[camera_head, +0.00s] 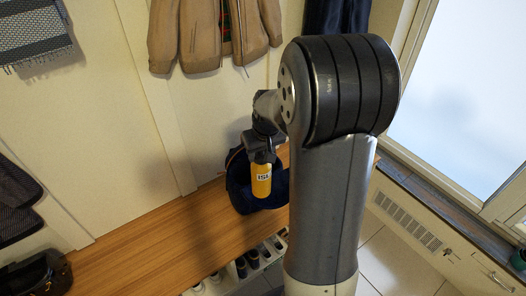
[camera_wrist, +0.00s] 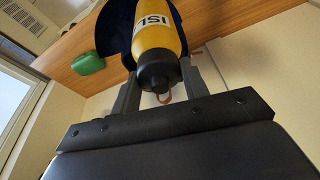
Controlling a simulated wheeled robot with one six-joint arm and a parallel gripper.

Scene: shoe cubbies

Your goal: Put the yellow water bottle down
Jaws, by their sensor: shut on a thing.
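The yellow water bottle (camera_head: 261,182) has a white label with dark letters and a black cap. My gripper (camera_head: 261,150) is shut on it near the cap end, and the bottle hangs upright below the gripper. In the wrist view the bottle (camera_wrist: 158,42) lies between the two grey fingers of my gripper (camera_wrist: 158,72), its black cap toward the camera. In the head view the bottle is in front of a dark blue bag (camera_head: 238,180) on the wooden bench (camera_head: 150,248). I cannot tell whether the bottle's base touches anything.
The bench is bare left of the bag. A dark bag (camera_head: 38,275) sits at the bench's left end. A green object (camera_wrist: 88,64) lies on the bench in the wrist view. Shoes (camera_head: 250,260) stand in cubbies below. A tan jacket (camera_head: 210,35) hangs above.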

